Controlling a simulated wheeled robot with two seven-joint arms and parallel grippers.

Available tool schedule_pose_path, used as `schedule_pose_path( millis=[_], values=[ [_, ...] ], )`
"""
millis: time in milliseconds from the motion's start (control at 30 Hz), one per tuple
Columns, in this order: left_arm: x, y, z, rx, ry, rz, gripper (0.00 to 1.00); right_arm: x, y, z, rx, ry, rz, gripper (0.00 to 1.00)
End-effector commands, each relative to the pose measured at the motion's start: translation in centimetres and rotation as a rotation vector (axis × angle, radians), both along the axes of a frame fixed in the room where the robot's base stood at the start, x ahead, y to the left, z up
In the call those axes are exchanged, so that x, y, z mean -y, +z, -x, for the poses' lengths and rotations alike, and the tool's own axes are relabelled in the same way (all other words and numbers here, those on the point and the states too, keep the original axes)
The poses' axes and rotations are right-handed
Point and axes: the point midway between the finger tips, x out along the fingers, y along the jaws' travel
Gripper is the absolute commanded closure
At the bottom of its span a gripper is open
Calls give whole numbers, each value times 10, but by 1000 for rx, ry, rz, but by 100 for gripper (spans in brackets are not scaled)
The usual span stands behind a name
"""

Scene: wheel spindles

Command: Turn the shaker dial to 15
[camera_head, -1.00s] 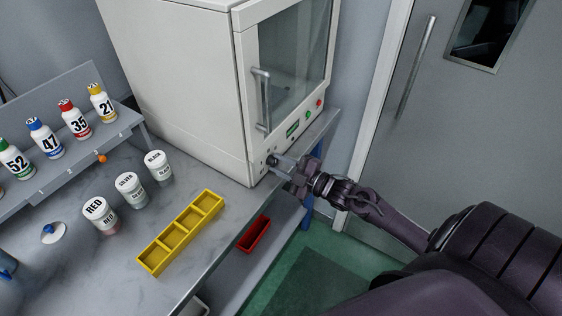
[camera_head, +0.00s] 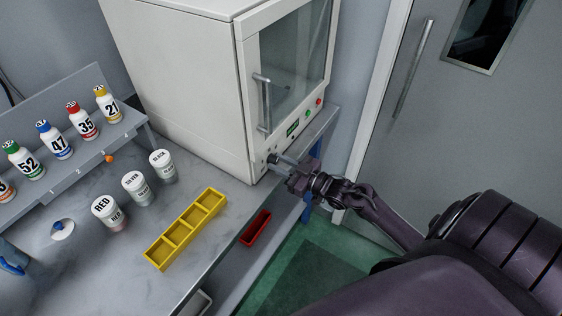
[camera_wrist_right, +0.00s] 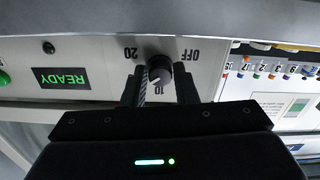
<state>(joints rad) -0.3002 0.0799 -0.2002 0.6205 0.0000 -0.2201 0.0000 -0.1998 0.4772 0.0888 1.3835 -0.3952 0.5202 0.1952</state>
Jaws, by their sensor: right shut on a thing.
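The shaker dial (camera_wrist_right: 158,70) is a dark round knob on the white front panel, at the middle top of the right wrist view. My right gripper (camera_wrist_right: 160,88) is shut on the dial, one finger on each side. In the head view, my right gripper (camera_head: 283,164) reaches the low front of the white shaker cabinet (camera_head: 185,80). My left gripper is not in view.
A green READY display (camera_wrist_right: 62,78) sits beside the dial. The cabinet has a glass door with a handle (camera_head: 266,102). A yellow tray (camera_head: 187,228), labelled jars (camera_head: 134,187) and numbered bottles (camera_head: 55,140) stand left on the bench. A red bin (camera_head: 256,228) is below the bench edge.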

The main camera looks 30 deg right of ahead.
Motion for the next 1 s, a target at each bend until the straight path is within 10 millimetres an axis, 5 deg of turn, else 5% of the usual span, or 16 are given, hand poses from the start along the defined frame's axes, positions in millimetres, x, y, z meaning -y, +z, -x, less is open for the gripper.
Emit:
schedule_pose_path(
  millis=[800, 833, 1000],
  values=[
    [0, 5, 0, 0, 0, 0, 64, -1, -2, 1, -50, 0, -109, 97],
    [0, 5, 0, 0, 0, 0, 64, -1, -2, 1, -50, 0, -109, 70],
    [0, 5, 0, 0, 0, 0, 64, -1, -1, 1, -48, 0, -109, 53]
  ],
)
